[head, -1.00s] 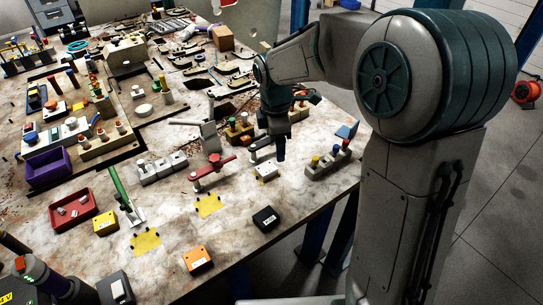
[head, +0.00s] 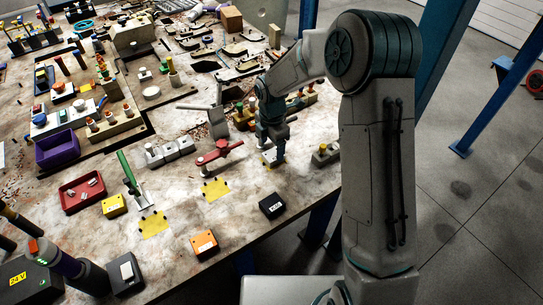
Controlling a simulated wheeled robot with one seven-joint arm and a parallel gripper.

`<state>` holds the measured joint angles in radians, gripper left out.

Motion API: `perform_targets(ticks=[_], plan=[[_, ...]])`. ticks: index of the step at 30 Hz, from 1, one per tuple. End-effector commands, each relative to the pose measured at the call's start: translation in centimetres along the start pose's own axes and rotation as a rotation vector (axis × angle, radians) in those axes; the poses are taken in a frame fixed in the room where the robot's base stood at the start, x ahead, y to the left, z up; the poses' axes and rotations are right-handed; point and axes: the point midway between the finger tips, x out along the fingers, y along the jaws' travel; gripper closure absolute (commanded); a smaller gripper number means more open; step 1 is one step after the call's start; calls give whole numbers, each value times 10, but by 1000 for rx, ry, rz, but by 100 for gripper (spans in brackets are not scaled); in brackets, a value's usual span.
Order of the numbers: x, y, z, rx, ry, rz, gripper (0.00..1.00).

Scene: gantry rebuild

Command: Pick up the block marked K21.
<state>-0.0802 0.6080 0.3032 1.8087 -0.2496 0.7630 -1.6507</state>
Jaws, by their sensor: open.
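No marking K21 is readable on any block at this size. Loose blocks lie on the near part of the table: a yellow block (head: 114,206), an orange block (head: 204,243), a black block (head: 272,205) with a pale label, and a dark grey block (head: 126,272) with a white label. My gripper (head: 273,160) points down low over the table's right side, at a small pale and yellow item that it partly hides. Its jaws are open, but whether they stand around or above that item cannot be told.
Two yellow patches (head: 215,190) with dark pegs lie in the middle. A red-handled clamp (head: 220,152) and a grey block with knobs (head: 325,154) flank my gripper. A green-handled clamp (head: 129,174), a red tray (head: 82,192) and a purple bin (head: 57,149) are left.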

Motion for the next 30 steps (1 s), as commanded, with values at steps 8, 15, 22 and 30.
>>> perform_targets(ticks=[8, 15, 22, 30], plan=[[24, 3, 5, 0, 1, -3, 29], [50, 4, 6, -1, 0, -1, 29], [53, 4, 6, -1, 0, 1, 29], [53, 4, 6, -1, 0, 1, 84]])
